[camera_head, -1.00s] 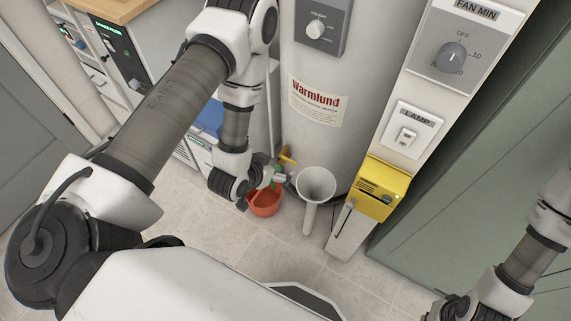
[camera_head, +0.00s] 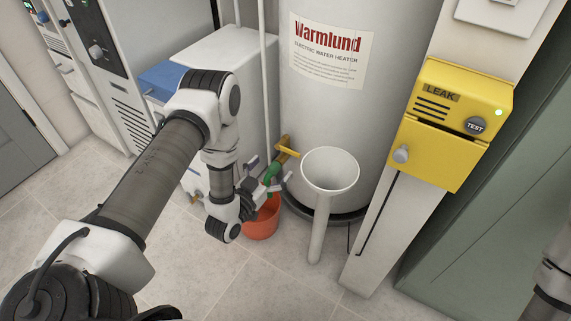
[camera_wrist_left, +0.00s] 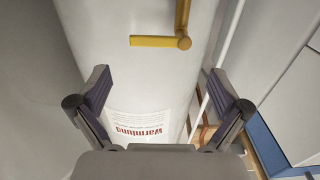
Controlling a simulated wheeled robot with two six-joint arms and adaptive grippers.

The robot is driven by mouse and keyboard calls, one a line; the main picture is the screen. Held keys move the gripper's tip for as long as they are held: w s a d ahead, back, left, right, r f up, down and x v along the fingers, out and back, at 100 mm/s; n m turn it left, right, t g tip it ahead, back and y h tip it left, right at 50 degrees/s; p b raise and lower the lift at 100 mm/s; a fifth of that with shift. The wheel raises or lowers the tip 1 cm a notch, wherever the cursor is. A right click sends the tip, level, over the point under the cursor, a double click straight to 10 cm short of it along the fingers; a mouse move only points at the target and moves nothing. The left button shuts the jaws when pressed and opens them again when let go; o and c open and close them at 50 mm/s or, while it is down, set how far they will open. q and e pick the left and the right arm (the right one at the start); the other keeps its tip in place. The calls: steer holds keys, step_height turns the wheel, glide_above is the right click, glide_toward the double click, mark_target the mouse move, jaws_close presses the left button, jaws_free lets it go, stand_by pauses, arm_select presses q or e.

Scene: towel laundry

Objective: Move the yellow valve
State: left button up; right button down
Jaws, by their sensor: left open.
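The yellow valve (camera_head: 287,148) has a yellow lever on a short brass-coloured pipe low on the white water heater (camera_head: 350,115). In the left wrist view its lever (camera_wrist_left: 157,41) lies across the upper middle, with the pivot at its right end. My left gripper (camera_head: 270,182) is just below the valve in the head view. In the left wrist view my left gripper (camera_wrist_left: 160,72) is open and empty, with the lever beyond its fingertips and apart from them. Only a piece of my right arm shows at the right edge; its gripper is out of view.
An orange bucket (camera_head: 262,222) stands on the floor below the valve, with a green part (camera_head: 271,171) above it. A white funnel (camera_head: 330,170) on a pipe is close to the valve's right. A yellow leak box (camera_head: 455,118) hangs further right.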

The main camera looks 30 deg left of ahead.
mark_target(287, 150)
arm_select(q)
steer(key=w, duration=0.2)
steer(key=w+b, duration=0.1)
steer(key=w, duration=0.1)
steer(key=w+b, duration=0.1)
steer(key=w, duration=0.1)
steer(key=shift+w+d, duration=0.1)
steer(key=shift+d, duration=0.2)
steer(key=shift+w+r+b, duration=0.1)
steer(key=shift+w+b, duration=0.2)
steer(key=shift+w, duration=0.1)
arm_select(e)
step_height(287, 150, down, 3)
steer(key=shift+r, duration=0.1)
arm_select(q)
steer(key=shift+c, duration=0.4)
